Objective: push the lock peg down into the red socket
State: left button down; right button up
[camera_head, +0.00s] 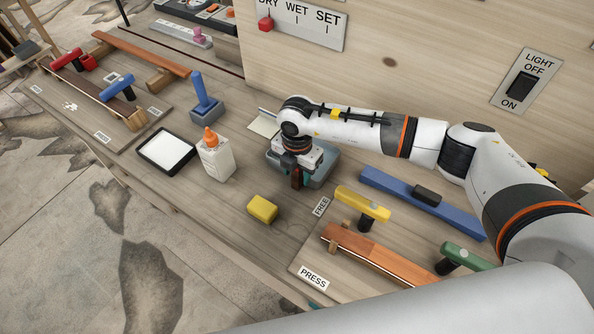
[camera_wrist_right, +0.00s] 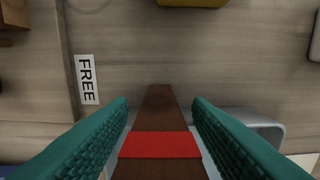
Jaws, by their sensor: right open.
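My right gripper (camera_head: 297,172) points down at the grey tray (camera_head: 322,176), with its teal fingers apart. A brown wooden peg-like piece (camera_head: 297,180) shows between the fingers. In the right wrist view this brown piece (camera_wrist_right: 162,100) carries a red band (camera_wrist_right: 160,145) and lies between the two open fingers (camera_wrist_right: 160,125); whether they touch it is unclear. I take it to be the lock peg, but cannot be sure. No red socket is clearly identifiable; a red block (camera_head: 88,62) sits at the far-left board. My left gripper is out of view.
A yellow block (camera_head: 262,209), glue bottle (camera_head: 215,157) and white-topped pad (camera_head: 166,151) stand left of the gripper. A board at the front right bears an orange-brown strip (camera_head: 375,257), yellow clamp (camera_head: 363,204) and green clamp (camera_head: 465,257). A blue bar (camera_head: 420,203) lies behind.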

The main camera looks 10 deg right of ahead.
grip_shut()
dwell(0.3)
notch_tip(320, 180, up, 9)
jog(key=b, duration=0.2)
jog(key=shift+r+b, duration=0.1)
jog(key=shift+b, duration=0.25)
jog(key=shift+r, duration=0.4)
